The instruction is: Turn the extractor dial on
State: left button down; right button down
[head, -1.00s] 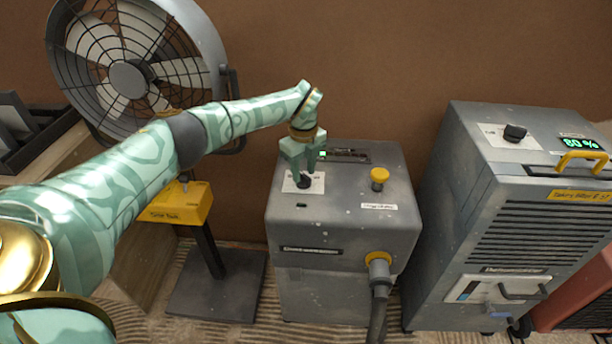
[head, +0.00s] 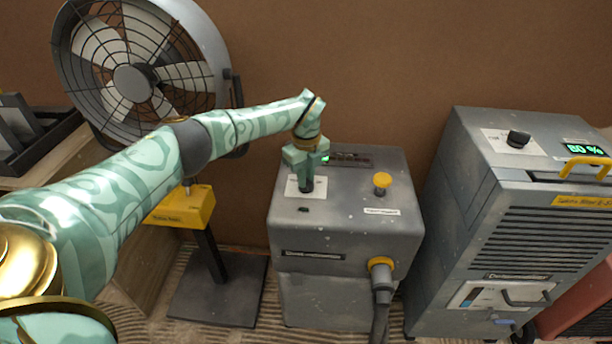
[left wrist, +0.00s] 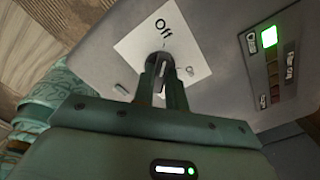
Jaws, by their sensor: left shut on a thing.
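The extractor (head: 345,225) is the grey box in the middle of the head view. Its dark dial (left wrist: 160,62) sits on a white plate (left wrist: 190,50) printed "Off" and "On" in the left wrist view. My left gripper (head: 307,184) points down over this plate and is shut on the dial, with a finger on either side. The fingers partly hide the dial, and I cannot tell exactly where it points. A green light (left wrist: 269,36) is lit on the extractor's panel; it also shows in the head view (head: 326,158). My right gripper is not in view.
A yellow knob (head: 382,181) and a hose socket (head: 380,265) are on the extractor. A large fan (head: 133,82) on a stand is at left. A grey machine (head: 520,225) with its own black knob and "80 %" display stands at right.

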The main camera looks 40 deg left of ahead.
pick_arm(q)
jog(key=m+p, duration=0.1)
jog(key=m, duration=0.2)
jog(key=shift+r+m, duration=0.15)
jog(key=shift+m, duration=0.25)
jog(key=m, duration=0.4)
jog(key=shift+p, duration=0.3)
jog(key=m, duration=0.5)
jog(key=shift+m, duration=2.2)
jog(key=c, duration=1.4)
grip_release()
jog(key=shift+c, duration=0.2)
